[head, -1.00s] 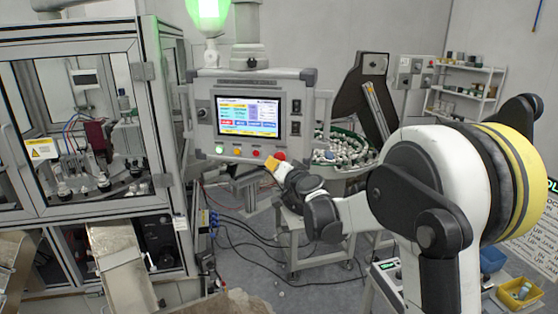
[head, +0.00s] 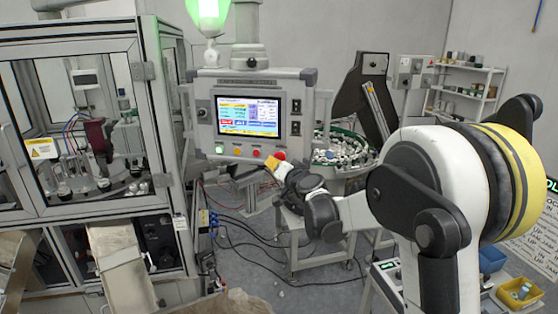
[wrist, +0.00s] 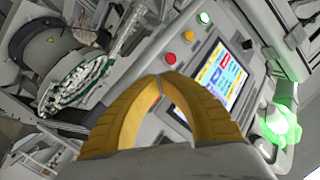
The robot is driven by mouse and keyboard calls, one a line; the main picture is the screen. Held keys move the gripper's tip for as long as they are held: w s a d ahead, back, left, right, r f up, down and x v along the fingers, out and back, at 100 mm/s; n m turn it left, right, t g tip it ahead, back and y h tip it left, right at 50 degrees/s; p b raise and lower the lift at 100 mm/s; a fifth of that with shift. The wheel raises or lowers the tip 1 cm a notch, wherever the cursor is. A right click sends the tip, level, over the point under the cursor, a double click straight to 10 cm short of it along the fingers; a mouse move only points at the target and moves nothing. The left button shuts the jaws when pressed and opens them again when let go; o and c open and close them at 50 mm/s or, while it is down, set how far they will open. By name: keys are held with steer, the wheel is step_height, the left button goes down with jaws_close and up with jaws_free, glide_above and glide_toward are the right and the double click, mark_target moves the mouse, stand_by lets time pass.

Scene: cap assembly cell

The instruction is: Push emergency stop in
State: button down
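The emergency stop (head: 280,155) is the rightmost red button on the lower edge of the control panel (head: 205,120). It shows just above and beside my yellow fingertips in the head view. My gripper (head: 271,163) is in front of the panel's lower right part, very close to the button. Whether it touches, I cannot tell. In the wrist view my gripper (wrist: 160,76) has its two fingertips together with nothing seen between them. The fingers hide the emergency stop there. A smaller red button (wrist: 170,58) shows just beyond the tips.
A yellow button (wrist: 190,36) and a green button (wrist: 204,17) continue the row, beside the lit screen (head: 248,116). A glazed machine cabinet (head: 95,210) stands at left. A bowl feeder (head: 345,152) stands behind to the right. A green lamp (head: 208,14) is above the panel.

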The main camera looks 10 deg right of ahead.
steer(key=shift+w+d, duration=0.15)
steer(key=shift+w, duration=0.15)
steer(key=shift+w+d, duration=0.25)
steer(key=shift+w, duration=0.15)
stand_by(0.8)
steer(key=shift+s+a+b, duration=0.4)
steer(key=shift+s+a, duration=0.05)
steer(key=shift+s, duration=0.35)
steer(key=s, duration=0.1)
steer(key=s+a, duration=0.1)
steer(key=s, duration=0.1)
steer(key=s+a, duration=0.1)
steer(key=shift+s+a, duration=0.1)
steer(key=shift+s, duration=0.1)
